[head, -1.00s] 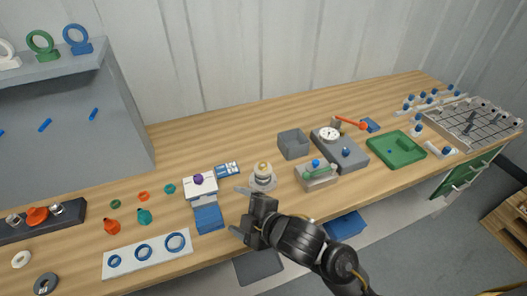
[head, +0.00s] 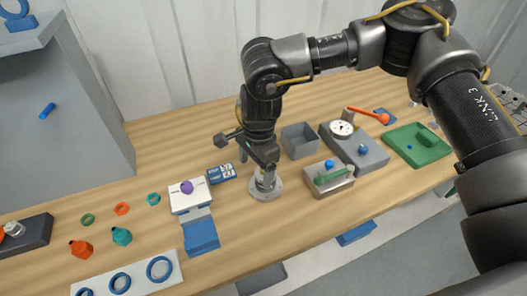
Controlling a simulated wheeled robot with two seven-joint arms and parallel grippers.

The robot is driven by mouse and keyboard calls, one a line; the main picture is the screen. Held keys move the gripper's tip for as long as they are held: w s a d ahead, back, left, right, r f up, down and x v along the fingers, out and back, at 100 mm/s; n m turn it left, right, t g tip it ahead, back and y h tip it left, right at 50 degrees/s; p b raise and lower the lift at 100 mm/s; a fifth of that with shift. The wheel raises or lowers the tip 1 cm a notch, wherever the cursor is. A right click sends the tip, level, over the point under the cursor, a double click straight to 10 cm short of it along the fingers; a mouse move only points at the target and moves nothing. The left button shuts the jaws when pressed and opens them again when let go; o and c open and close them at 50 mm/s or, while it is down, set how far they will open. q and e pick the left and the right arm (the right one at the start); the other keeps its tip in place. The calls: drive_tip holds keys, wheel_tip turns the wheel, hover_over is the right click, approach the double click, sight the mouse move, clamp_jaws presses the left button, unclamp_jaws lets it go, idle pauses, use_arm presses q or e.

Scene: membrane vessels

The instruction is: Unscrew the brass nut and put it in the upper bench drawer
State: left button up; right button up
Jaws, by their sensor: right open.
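A round metal flange with an upright post (head: 265,191) stands on the workbench. The brass nut was visible on this post earlier; now my right gripper largely hides the top of the post, and I cannot make the nut out clearly. My right gripper (head: 248,148) is open and points down at the post, its fingers spread. I cannot tell whether a finger touches the nut. My left gripper is not in view.
Left of the post are a white block with a purple knob (head: 187,187) and a blue block (head: 201,236).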

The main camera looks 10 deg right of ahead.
drive_tip(key=d, duration=0.1)
drive_tip(key=w+d+r, duration=0.1)
drive_tip(key=h, duration=0.1)
drive_tip(key=shift+w+d+r, duration=0.25)
drive_tip(key=shift+d+r, duration=0.1)
drive_tip(key=shift+d, duration=0.05)
drive_tip(key=shift+w+d+r, duration=0.1)
drive_tip(key=shift+d, duration=0.1)
drive_tip(key=m, duration=0.5)
drive_tip(key=shift+m+b, duration=0.3)
drive_tip(key=m+b, duration=0.1)
drive_tip(key=m, duration=0.5)
drive_tip(key=shift+m, duration=0.4)
drive_tip(key=shift+f+m+b, duration=0.3)
drive_tip(key=shift+f+m, duration=0.1)
drive_tip(key=shift+m, duration=0.2)
drive_tip(key=shift+f+b, duration=0.7)
drive_tip(key=shift+f, duration=0.6)
